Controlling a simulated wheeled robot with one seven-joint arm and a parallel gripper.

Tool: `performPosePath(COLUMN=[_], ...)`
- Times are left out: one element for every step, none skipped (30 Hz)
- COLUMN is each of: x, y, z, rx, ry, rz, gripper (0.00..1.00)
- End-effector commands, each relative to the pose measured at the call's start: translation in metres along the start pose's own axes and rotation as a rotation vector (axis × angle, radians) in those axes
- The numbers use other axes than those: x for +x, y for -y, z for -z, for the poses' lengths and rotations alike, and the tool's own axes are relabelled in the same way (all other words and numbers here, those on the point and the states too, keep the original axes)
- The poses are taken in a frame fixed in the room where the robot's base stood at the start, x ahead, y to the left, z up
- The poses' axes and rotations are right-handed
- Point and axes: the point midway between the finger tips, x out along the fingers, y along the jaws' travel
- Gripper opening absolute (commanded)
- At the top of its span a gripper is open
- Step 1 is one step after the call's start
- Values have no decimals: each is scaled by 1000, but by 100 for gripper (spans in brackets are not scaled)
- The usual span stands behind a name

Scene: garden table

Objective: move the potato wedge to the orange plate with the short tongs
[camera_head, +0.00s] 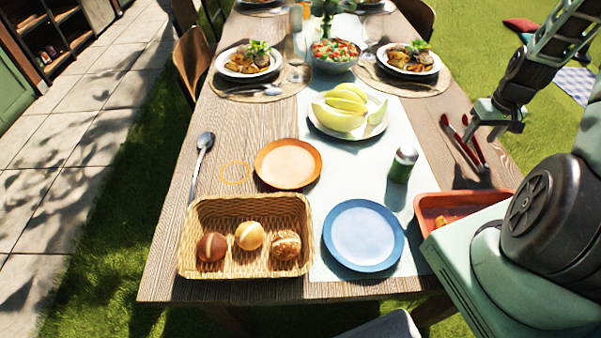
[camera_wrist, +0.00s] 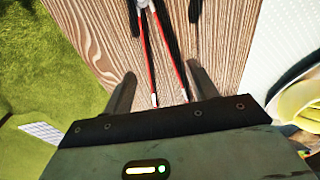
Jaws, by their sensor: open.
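The short tongs (camera_head: 459,142) with red arms lie on the wooden table at the right. They also show in the wrist view (camera_wrist: 148,55), where their red arms run down between my fingers. My gripper (camera_head: 486,126) is open and empty above the tongs, and its two spread fingers show in the wrist view (camera_wrist: 162,75). Whether it touches the tongs I cannot tell. The orange plate (camera_head: 288,163) is empty in the middle of the table. A yellow-orange piece, likely the potato wedge (camera_head: 441,220), lies in the red-orange tray (camera_head: 426,203), partly hidden by my arm.
A wicker basket (camera_head: 187,250) with three rolls and an empty blue plate (camera_head: 363,236) stand at the front. A shaker (camera_head: 403,164) stands left of the tongs. A plate of melon slices (camera_head: 345,107) is farther back. A spoon (camera_head: 201,152) lies at the left.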

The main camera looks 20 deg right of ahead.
Motion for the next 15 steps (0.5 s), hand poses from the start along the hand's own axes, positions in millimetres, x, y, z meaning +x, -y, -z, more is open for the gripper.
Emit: performPosePath(x=[12,16,21,25,28,31,34,35,37,38,38,38,38,38,38], y=[0,0,0,0,0,0,0,0,0,0,0,0,0,0,0], z=[-1,0,0,0,0,0,0,0,0,0,0,0,0,0,0], rx=[0,0,0,0,0,0,0,0,0,0,0,0,0,0,0], ry=[1,1,0,0,0,0,0,0,0,0,-1,-1,-1,-1,-1], rz=[1,1,1,1,1,1,1,1,1,0,0,0,0,0,0], gripper=[58,58,58,58,58,58,58,58,58,58,58,58,58,58,58])
